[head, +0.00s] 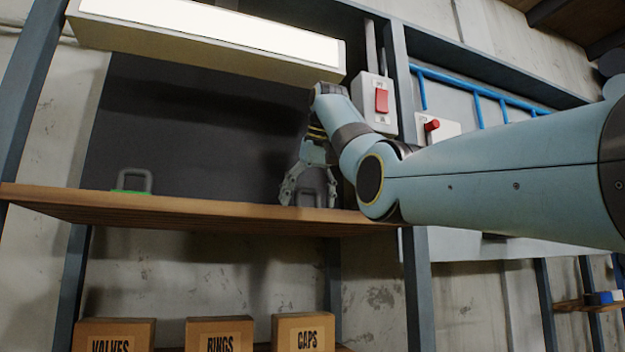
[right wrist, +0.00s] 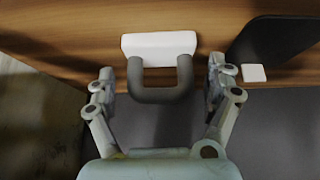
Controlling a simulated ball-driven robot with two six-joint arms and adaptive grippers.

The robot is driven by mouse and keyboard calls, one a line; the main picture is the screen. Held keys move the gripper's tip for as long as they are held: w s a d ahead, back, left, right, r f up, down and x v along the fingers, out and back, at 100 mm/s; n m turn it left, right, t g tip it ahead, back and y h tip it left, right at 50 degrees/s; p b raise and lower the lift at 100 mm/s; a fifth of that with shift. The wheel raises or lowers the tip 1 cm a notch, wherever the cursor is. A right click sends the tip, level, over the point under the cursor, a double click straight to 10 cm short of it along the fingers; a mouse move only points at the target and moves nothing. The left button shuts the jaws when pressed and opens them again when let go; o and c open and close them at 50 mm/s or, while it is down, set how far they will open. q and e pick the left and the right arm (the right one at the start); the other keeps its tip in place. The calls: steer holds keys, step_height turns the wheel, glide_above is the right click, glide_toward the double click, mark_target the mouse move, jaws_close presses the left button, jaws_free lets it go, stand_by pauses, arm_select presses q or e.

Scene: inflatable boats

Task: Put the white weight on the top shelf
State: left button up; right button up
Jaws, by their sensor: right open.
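The white weight (right wrist: 158,44) rests on wooden shelf boards in the right wrist view, with its grey loop handle pointing towards my gripper. In the head view my right gripper (head: 308,196) is over the right part of the top shelf (head: 200,210). A grey handle shows there between its fingers, and the white body cannot be made out. In the right wrist view the fingers of my right gripper (right wrist: 160,76) are open, one on each side of the handle, with gaps between them and it. My left gripper is not in view.
A green weight (head: 131,191) with a grey handle stands at the shelf's left. A lamp box (head: 210,45) hangs above. A red switch box (head: 377,102) is mounted to the right. Boxes labelled VALVES (head: 113,335), RINGS (head: 219,334) and CAPS (head: 303,332) stand below. The shelf's middle is clear.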

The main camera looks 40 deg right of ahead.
steer(key=b+v, duration=0.3)
steer(key=v, duration=0.8)
steer(key=shift+s+r, duration=0.2)
